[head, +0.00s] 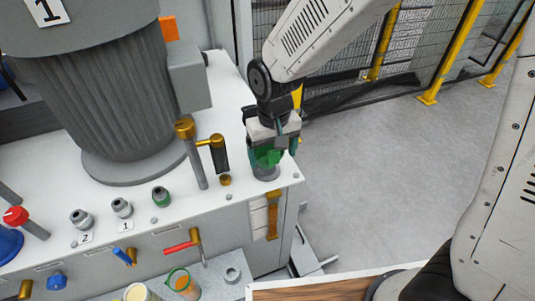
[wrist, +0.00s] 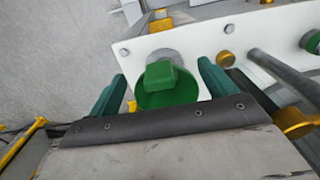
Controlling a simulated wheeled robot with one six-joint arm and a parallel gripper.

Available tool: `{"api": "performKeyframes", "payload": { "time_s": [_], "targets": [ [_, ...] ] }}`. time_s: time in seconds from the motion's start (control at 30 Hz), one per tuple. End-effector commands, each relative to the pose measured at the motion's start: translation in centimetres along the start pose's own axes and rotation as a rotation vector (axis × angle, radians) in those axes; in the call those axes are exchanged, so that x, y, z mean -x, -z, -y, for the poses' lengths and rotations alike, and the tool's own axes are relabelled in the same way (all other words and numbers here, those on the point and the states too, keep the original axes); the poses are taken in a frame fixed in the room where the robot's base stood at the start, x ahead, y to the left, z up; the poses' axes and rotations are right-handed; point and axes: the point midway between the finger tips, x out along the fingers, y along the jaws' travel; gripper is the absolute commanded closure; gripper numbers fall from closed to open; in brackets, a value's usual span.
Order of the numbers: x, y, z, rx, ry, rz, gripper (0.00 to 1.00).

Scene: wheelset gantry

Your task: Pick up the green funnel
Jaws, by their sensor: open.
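The green funnel (wrist: 168,88) sits on a round grey fitting (wrist: 165,55) at the corner of the white machine top. In the head view the funnel (head: 267,157) shows partly behind my gripper, above the grey fitting. My gripper (head: 270,150) is above this corner. In the wrist view my gripper (wrist: 161,88) has its two green fingers apart, one on each side of the funnel, with gaps between fingers and funnel.
A brass-handled pipe valve (head: 205,143) stands just left of the gripper. A large grey motor (head: 115,100) stands further left. Several capped fittings (head: 122,207) line the front edge. An orange-filled beaker (head: 183,284) and a can (head: 137,292) stand lower down. The floor (head: 390,180) at right is clear.

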Motion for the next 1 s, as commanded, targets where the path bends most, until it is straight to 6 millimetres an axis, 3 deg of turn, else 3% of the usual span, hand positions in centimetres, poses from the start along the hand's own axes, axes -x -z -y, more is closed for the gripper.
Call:
{"api": "performKeyframes", "payload": {
  "time_s": [0.27,0.53,1.0],
  "targets": [
    [-0.31,-0.01,0.03,0.001,0.000,0.000,0.19],
    [-0.29,-0.01,0.03,0.001,0.000,-0.001,0.94],
    [0.58,0.07,0.05,0.001,0.001,-0.003,0.94]
  ]
}}
